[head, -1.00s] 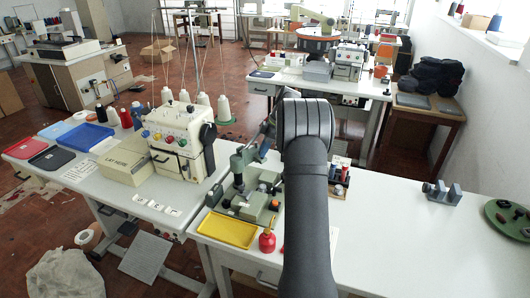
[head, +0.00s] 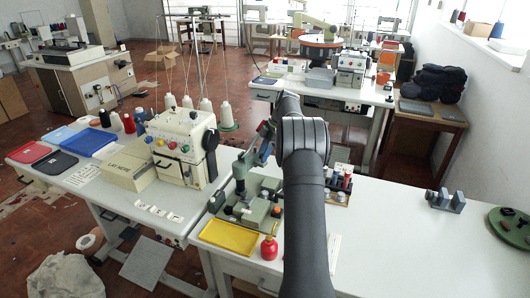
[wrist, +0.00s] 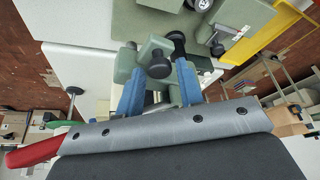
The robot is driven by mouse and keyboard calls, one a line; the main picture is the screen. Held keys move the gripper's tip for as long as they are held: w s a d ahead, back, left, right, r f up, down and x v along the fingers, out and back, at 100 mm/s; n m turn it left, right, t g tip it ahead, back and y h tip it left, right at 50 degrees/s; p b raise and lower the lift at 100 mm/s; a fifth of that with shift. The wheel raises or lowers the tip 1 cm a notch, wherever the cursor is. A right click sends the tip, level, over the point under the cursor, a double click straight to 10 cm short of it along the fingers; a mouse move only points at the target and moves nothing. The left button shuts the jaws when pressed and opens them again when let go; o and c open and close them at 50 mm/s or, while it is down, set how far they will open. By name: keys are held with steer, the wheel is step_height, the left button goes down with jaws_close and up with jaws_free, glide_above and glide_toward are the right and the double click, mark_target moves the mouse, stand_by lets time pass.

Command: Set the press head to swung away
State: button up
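The small grey-green press (head: 250,210) stands on the white table at centre, left of my arm. Its upright green head (head: 241,166) rises at the back. I cannot tell whether the head is over the base or swung aside. My gripper (head: 265,150) is beside the head and partly hidden by my arm. In the wrist view, my gripper's two blue fingers (wrist: 160,82) are apart, with a dark round knob (wrist: 158,66) and a green part of the press (wrist: 155,45) at and just beyond the gap. I cannot tell whether the fingers touch them.
A yellow tray (head: 229,237) and a red oil can (head: 269,248) are in front of the press. A cream sewing machine (head: 180,145) is at left. The table's right middle is clear.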

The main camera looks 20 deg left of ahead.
steer(key=shift+o, duration=0.8)
steer(key=v, duration=1.2)
steer(key=shift+s, duration=0.1)
steer(key=x, duration=1.2)
steer(key=shift+d, duration=0.15)
